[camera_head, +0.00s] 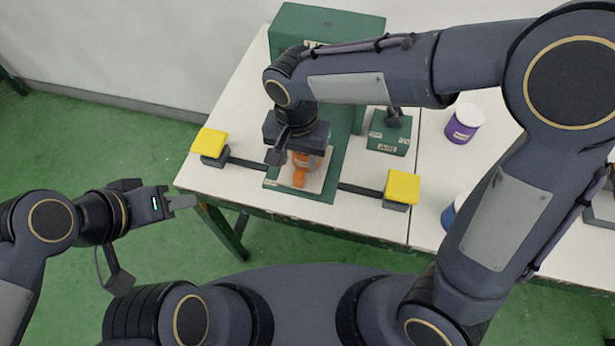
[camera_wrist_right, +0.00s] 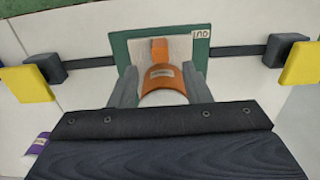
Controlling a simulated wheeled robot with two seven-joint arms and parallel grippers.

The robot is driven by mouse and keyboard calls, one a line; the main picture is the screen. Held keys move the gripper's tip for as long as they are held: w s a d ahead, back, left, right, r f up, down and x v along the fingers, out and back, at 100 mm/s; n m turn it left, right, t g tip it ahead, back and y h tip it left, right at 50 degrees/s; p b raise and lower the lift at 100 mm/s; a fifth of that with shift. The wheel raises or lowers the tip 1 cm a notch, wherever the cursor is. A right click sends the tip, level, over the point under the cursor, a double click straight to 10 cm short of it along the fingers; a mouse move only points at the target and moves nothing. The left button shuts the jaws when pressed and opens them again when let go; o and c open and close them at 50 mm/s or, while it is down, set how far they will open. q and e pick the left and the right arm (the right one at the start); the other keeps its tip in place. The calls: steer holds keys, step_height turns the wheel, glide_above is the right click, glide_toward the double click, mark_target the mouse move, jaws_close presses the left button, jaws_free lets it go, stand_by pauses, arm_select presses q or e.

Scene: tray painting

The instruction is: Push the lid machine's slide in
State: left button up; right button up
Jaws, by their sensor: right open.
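The lid machine (camera_head: 336,26) is green, at the back of the table, with a green base reaching to the front edge. Its slide (camera_wrist_right: 140,50) is a pale plate with an orange handle (camera_head: 299,178) at the base's front, beside an "OUT" label (camera_wrist_right: 201,34). An orange can with a white top (camera_wrist_right: 163,82) stands on the slide, partly hidden by my wrist in the head view. My right gripper (camera_wrist_right: 161,90) is open, with one finger on each side of the can; contact is unclear. My left gripper (camera_head: 182,202) is off the table's left front, empty; its jaw gap is not clear.
Yellow pads (camera_head: 210,142) (camera_head: 402,186) stand on both sides of the machine on dark bars. A small green block (camera_head: 390,138) with a dark knob is to its right. A purple can (camera_head: 464,122) and a blue can (camera_head: 449,214) stand further right.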

mark_target(299, 174)
step_height(299, 174, down, 8)
steer(key=shift+r, duration=0.15)
steer(key=shift+c, duration=0.4)
jaws_close()
